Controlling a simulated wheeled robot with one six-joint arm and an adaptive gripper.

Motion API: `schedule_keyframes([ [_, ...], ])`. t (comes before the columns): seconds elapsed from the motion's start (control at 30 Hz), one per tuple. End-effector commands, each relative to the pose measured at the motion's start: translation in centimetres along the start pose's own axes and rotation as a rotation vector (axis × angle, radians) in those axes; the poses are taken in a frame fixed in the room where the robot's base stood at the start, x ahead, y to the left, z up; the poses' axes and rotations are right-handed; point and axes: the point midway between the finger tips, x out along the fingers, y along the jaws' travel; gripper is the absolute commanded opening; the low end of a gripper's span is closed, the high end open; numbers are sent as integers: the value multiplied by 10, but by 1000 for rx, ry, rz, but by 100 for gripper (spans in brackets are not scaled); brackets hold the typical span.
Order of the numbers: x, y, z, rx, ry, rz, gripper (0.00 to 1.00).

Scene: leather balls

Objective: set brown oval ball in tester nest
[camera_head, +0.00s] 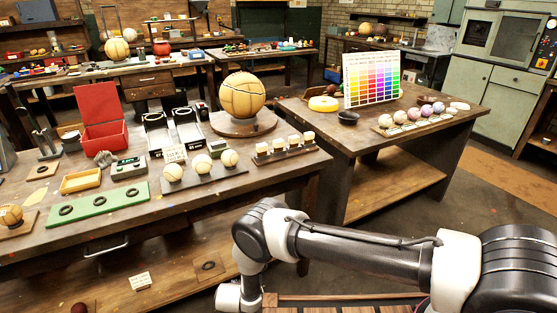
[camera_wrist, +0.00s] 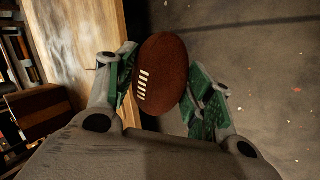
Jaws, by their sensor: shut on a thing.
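A dark brown oval ball (camera_wrist: 162,74) with white lacing sits between the green-padded fingers of my gripper (camera_wrist: 166,82) in the wrist view. The gripper is shut on it, with the ball's long axis roughly upright in that picture. Grey floor and a wooden surface show behind it. In the head view my arm reaches down to the lower left in front of the tables; the fingers and held ball are not clearly visible there. A black-and-white twin-bay stand (camera_head: 172,130) and a green board (camera_head: 98,211) with black rings are on the left table. I cannot tell which holds the tester nest.
The left table (camera_head: 215,205) also bears an open red box (camera_head: 100,118), a yellow tray (camera_head: 80,181), a small display unit (camera_head: 129,168), pale balls on a rack (camera_head: 203,179) and a big tan ball (camera_head: 242,95). The right table (camera_head: 372,142) holds a colour chart (camera_head: 371,78).

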Motion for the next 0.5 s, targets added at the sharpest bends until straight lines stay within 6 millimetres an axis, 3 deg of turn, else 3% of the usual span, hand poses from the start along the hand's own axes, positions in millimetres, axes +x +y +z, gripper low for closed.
schedule_keyframes([
  [0.27, -56, 87, 111, 362, -234, 4, 26],
  [0.5, -141, 163, 220, 695, -450, 5, 26],
])
